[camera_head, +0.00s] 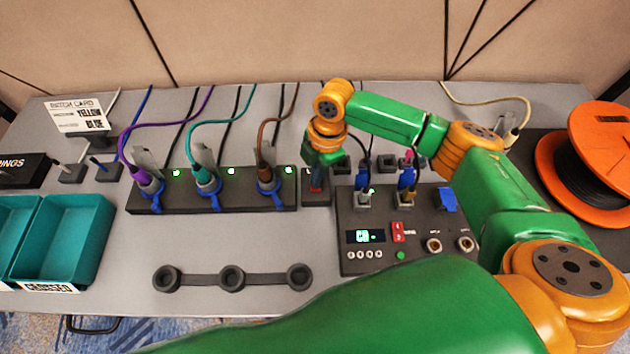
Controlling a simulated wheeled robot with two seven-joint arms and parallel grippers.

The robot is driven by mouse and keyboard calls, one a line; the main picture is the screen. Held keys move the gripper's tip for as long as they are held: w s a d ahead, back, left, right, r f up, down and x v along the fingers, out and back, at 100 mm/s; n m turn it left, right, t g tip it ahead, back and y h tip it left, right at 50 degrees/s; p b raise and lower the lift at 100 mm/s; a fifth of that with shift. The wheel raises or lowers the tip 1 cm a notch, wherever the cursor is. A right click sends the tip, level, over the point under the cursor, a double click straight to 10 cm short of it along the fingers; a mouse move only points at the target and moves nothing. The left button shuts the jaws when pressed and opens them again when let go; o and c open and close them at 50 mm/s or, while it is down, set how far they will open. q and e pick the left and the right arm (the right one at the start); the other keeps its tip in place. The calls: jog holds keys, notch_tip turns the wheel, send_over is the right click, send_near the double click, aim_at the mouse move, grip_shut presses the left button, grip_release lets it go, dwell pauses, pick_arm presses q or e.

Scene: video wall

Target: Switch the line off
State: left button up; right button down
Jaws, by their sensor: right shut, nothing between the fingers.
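My right gripper (317,180) is shut and empty. It points down over a small dark box (316,199) just right of the long socket strip, and a red part shows at its fingertips. I cannot tell whether they touch it, as the gripper hides most of the box top. A dark control panel (350,256) to the right has a lit display (365,236), a red rocker switch (397,232) and a lit green button (401,255). My left gripper is not in view.
The socket strip (215,199) holds purple, teal and brown cabled plugs, with green lights lit. A grey three-ring holder (232,278) lies in front. Teal bins (62,240) and a card (80,117) are at left, an orange cable reel (600,165) at right. My right arm covers the front right.

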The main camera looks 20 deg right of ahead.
jog(key=shift+f+b, duration=0.5)
jog(key=shift+f, duration=0.4)
dwell(0.5)
jog(key=shift+r, duration=0.1)
notch_tip(320, 180, up, 7)
jog(key=p, duration=0.8)
